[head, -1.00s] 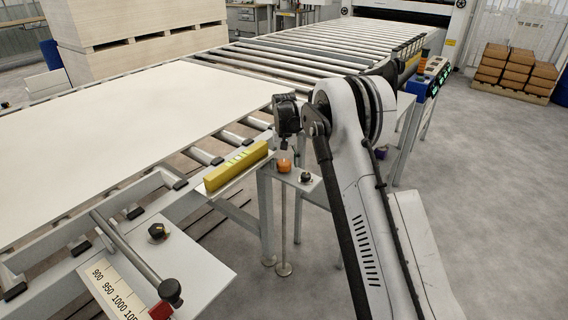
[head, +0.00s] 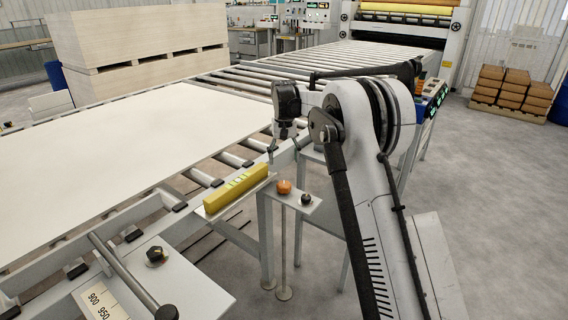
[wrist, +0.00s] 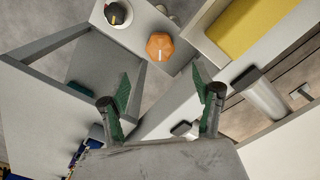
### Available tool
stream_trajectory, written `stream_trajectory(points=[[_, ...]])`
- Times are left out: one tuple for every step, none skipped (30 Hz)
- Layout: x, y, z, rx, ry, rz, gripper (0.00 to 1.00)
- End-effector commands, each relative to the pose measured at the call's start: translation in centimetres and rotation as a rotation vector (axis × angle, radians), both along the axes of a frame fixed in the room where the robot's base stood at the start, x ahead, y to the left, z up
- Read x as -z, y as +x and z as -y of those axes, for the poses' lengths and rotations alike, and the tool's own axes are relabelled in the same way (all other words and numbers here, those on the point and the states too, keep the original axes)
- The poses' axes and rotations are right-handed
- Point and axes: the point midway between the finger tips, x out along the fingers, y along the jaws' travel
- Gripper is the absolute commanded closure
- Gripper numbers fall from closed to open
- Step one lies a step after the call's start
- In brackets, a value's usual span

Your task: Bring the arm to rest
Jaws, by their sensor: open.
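My gripper (head: 281,150) hangs pointing down beside the conveyor's side frame, beyond the small bracket shelf in the head view. In the wrist view my gripper (wrist: 162,92) shows two green-padded fingers spread apart with nothing between them. My arm rises from the lower right and bends over at the elbow. An orange knob (head: 284,187) sits on the bracket shelf, clear of the fingers. It also shows in the wrist view (wrist: 159,46), ahead of the fingertips.
A black knob (head: 306,199) stands beside the orange one. A yellow spirit level (head: 237,189) lies along the conveyor edge. A large white panel (head: 130,150) covers the near rollers (head: 350,62). Stacked boards (head: 140,45) stand behind.

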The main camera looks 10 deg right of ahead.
Motion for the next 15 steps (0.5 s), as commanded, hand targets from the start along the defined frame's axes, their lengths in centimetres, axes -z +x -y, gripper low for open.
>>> stream_trajectory(points=[[0.0, 0.0, 0.0, 0.000, 0.000, 0.000, 0.37], [0.0, 0.0, 0.0, 0.000, 0.000, 0.000, 0.37], [0.0, 0.0, 0.0, 0.000, 0.000, 0.000, 0.37], [0.0, 0.0, 0.0, 0.000, 0.000, 0.000, 0.37], [0.0, 0.0, 0.0, 0.000, 0.000, 0.000, 0.37], [0.0, 0.0, 0.0, 0.000, 0.000, 0.000, 0.37], [0.0, 0.0, 0.0, 0.000, 0.000, 0.000, 0.37], [-0.1, 0.0, 0.0, 0.000, 0.000, 0.000, 0.37], [-0.2, -0.1, 0.0, 0.000, 0.000, 0.002, 0.37], [-0.4, -0.2, 0.0, 0.000, 0.000, 0.004, 0.37], [-0.7, -0.4, 0.0, -0.001, 0.000, 0.006, 0.37], [-1.3, -0.7, 0.0, -0.001, 0.000, 0.011, 0.37], [-1.8, -1.0, 0.0, -0.001, 0.000, 0.016, 0.37], [-2.4, -1.3, 0.0, -0.002, 0.000, 0.022, 0.37], [-3.4, -1.9, 0.0, -0.003, 0.000, 0.032, 0.37]])
